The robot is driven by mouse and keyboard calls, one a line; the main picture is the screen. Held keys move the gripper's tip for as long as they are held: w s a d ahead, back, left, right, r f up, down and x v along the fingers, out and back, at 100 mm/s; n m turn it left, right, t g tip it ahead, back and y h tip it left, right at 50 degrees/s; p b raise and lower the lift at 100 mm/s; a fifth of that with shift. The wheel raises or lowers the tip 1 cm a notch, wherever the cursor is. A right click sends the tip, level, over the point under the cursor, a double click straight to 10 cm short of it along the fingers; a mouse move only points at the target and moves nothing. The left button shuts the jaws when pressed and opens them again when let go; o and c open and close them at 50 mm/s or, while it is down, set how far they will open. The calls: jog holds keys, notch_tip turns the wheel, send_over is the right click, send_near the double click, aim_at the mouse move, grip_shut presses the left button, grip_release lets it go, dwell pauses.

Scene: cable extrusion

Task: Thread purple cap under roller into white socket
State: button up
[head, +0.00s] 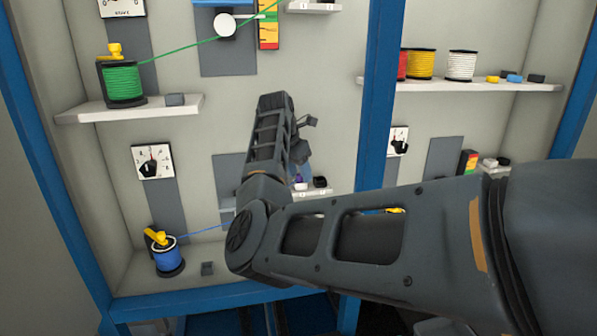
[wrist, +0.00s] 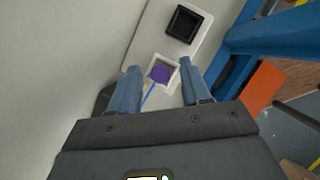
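The purple cap (wrist: 161,73) sits in the opening of the white socket (wrist: 172,88) in the wrist view; how deep it is seated I cannot tell. A blue cable (wrist: 149,95) runs from it back between my fingers. My gripper (wrist: 159,66) is open, one finger on each side of the cap with gaps showing. In the head view the cap (head: 298,180) is a small purple spot above the white socket (head: 300,187), below my gripper (head: 301,168). The cable leaves the blue spool (head: 168,258) at lower left and passes behind my arm. The roller is hidden behind my arm.
A black socket (wrist: 183,23) stands beside the white one on the same shelf (wrist: 206,20). A blue frame post (head: 375,110) rises just right of the sockets. A green cable (head: 200,48) crosses the upper panel from the green spool (head: 123,82). An orange panel (wrist: 263,92) shows at right.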

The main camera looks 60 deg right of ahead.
jog(key=shift+b+v, duration=0.85)
jog(key=shift+v, duration=3)
jog(key=o, duration=0.9)
jog(key=shift+o, duration=0.2)
jog(key=shift+r, duration=0.2)
jog(key=shift+p+v, duration=0.95)
jog(key=shift+v, duration=0.85)
